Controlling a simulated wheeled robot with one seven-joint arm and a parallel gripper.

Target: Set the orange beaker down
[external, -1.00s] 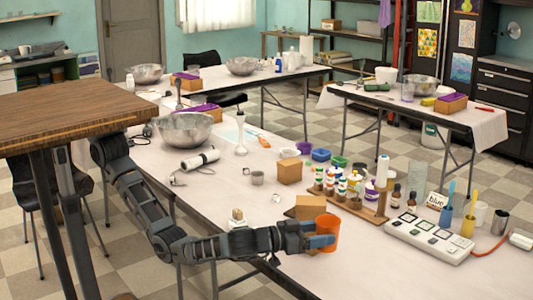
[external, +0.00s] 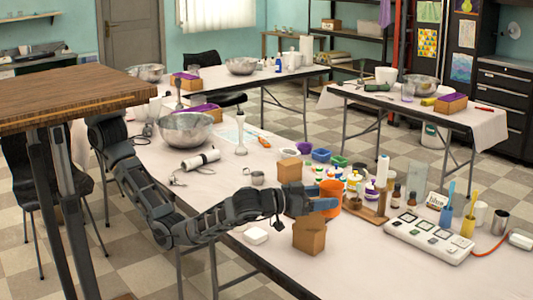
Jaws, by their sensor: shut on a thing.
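The orange beaker (external: 331,187) is in my gripper, at the front middle of the long near table (external: 225,190). My gripper (external: 322,200) is shut on it, with a blue finger across its near side. The beaker looks upright. Its base is close to the tabletop, but I cannot tell whether it touches.
A tan box (external: 309,236) stands just in front of the beaker, near the table edge. Another tan box (external: 289,170) is behind my gripper. A wooden rack (external: 370,211) with bottles is close on the right, and a white multi-plate unit (external: 428,238) lies beyond it.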

